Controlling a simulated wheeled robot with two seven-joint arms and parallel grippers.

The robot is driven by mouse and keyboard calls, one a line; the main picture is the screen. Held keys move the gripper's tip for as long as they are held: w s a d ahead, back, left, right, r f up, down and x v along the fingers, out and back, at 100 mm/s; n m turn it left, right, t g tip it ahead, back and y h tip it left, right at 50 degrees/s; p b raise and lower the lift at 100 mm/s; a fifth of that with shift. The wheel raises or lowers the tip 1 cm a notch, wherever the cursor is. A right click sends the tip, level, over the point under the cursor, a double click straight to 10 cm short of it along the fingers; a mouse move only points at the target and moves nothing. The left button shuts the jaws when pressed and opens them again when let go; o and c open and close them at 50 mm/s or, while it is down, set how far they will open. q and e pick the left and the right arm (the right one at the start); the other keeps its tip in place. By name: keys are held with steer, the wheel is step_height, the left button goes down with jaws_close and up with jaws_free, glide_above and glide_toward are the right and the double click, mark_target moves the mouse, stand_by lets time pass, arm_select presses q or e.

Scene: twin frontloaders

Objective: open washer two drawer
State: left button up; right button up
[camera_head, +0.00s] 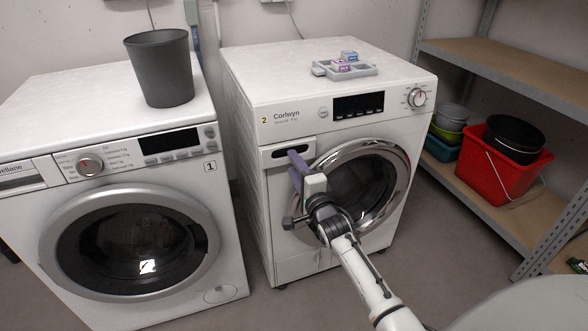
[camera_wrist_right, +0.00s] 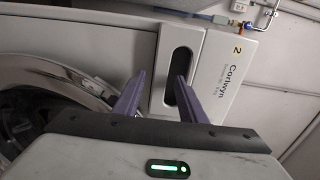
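Washer two (camera_head: 258,190) is the white machine on the right, with a yellow "2" label and the name Corlwyn. Its drawer (camera_head: 270,162) is at the upper left of the front and looks flush or nearly flush. The drawer has a dark handle slot (camera_head: 278,155), which also shows in the right wrist view (camera_wrist_right: 177,62). My right gripper (camera_head: 294,161) is in front of the drawer with its purple fingers apart and nothing between them. In the right wrist view, one fingertip overlaps the slot and the other is left of the drawer front; contact is unclear. My left gripper is not in view.
Washer one (camera_head: 225,255) stands at left with a grey bin (camera_head: 160,75) on top. A grey tray (camera_head: 363,72) with small boxes sits on washer two. The round door (camera_head: 397,155) is just right of the drawer. Shelves with a red bucket (camera_head: 490,170) stand at right.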

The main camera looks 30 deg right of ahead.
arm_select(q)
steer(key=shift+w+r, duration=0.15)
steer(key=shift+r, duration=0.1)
arm_select(e)
steer(key=shift+w+d, duration=0.1)
steer(key=shift+w, duration=0.3)
jaws_close()
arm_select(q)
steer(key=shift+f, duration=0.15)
